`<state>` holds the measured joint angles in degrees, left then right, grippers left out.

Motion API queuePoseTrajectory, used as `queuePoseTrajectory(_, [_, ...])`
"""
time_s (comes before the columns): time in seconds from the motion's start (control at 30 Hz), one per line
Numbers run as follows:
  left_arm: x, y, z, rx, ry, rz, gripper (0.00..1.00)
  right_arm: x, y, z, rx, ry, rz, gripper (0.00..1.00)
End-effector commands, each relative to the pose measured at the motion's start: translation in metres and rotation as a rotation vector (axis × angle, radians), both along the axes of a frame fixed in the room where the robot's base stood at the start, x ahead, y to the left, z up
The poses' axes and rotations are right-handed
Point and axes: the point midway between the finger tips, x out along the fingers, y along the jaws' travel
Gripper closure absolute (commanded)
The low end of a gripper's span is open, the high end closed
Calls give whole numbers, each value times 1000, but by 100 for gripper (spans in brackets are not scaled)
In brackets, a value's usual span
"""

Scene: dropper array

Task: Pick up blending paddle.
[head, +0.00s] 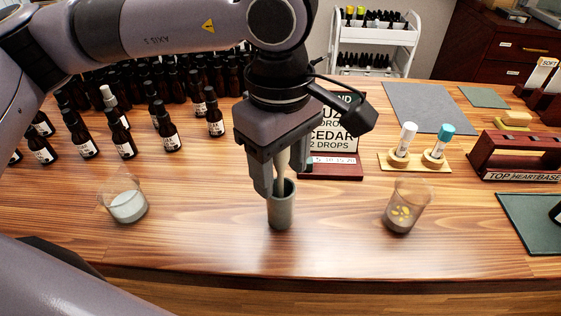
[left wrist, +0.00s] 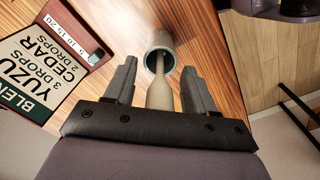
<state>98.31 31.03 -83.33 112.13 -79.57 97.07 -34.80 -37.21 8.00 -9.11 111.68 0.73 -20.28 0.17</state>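The blending paddle (head: 281,181) is a pale, slim stick standing in a grey-green cup (head: 282,213) near the front middle of the table. In the left wrist view the paddle (left wrist: 160,94) runs from the cup's mouth (left wrist: 152,62) back between the fingers. My left gripper (head: 284,176) points down over the cup, its fingers on either side of the paddle. In the left wrist view the gripper (left wrist: 158,77) is open, with gaps between the fingers and the paddle. The paddle's lower end is hidden in the cup. My right gripper is not in view.
A glass beaker (head: 127,206) stands at left, and another with yellow marks (head: 402,212) at right. Several brown bottles (head: 167,133) fill the back left. A recipe sign (head: 334,138) stands just behind the cup. The table front beside the cup is clear.

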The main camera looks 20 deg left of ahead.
Motion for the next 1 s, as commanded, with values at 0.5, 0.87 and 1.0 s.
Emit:
queuePoseTrajectory(0.5, [0, 0, 2, 0, -1, 0, 100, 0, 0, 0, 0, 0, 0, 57])
queuePoseTrajectory(0.87, [1, -1, 43, 0, -5, 0, 100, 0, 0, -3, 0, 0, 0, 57])
queuePoseTrajectory(1.0, [1, -1, 75, -1, -5, 1, 100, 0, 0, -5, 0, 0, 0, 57])
